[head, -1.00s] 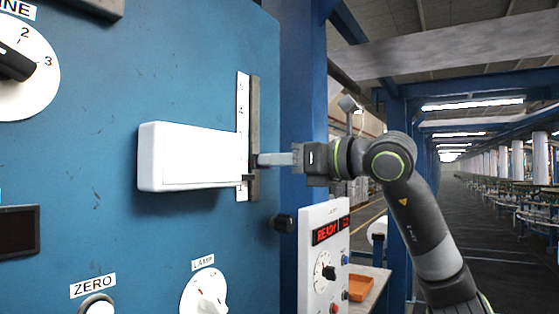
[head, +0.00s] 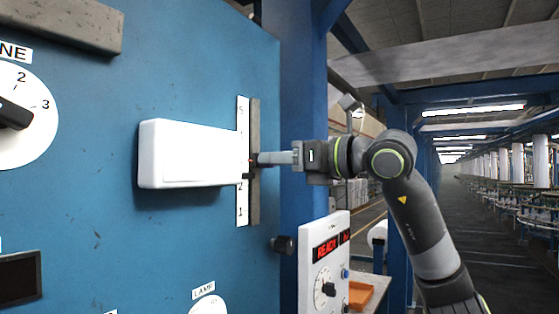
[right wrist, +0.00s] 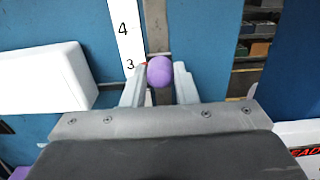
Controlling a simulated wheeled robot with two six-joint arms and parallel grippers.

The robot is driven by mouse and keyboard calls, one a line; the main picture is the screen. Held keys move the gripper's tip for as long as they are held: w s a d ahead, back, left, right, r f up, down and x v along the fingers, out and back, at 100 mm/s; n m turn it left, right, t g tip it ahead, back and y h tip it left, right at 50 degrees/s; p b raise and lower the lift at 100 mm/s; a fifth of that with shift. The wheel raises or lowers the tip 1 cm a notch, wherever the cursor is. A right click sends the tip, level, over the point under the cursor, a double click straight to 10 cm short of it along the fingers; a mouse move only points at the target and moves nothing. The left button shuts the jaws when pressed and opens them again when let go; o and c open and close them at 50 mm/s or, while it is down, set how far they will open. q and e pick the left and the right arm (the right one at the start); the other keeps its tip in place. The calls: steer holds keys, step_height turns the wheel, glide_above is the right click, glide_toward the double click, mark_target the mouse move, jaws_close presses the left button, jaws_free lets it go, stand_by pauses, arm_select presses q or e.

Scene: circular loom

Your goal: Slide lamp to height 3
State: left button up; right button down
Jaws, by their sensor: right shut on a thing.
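The lamp (head: 190,153) is a white box on the blue panel, left of a vertical white scale (head: 243,120) and a grey rail (head: 254,210). A small red mark by the rail stands about level with the 3 in the right wrist view. My right gripper (head: 262,159) reaches in from the right at the rail, level with the lamp. In the right wrist view it (right wrist: 160,88) is shut on a purple knob (right wrist: 159,70) in front of the rail. The lamp's edge (right wrist: 45,80) shows at left there. My left gripper is not in view.
A dial (head: 15,125) is at the left, below a grey bar (head: 60,25). A dark knob (head: 284,245) sticks out below the rail. A white control box (head: 323,262) reading READY stands lower right. The rail above the lamp is clear.

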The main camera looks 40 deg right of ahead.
steer(key=c, duration=1.1)
jaws_free()
steer(key=shift+c, duration=0.2)
steer(key=shift+s+f, duration=0.1)
steer(key=b+v, duration=0.8)
steer(key=v, duration=0.9)
steer(key=shift+d, duration=0.15)
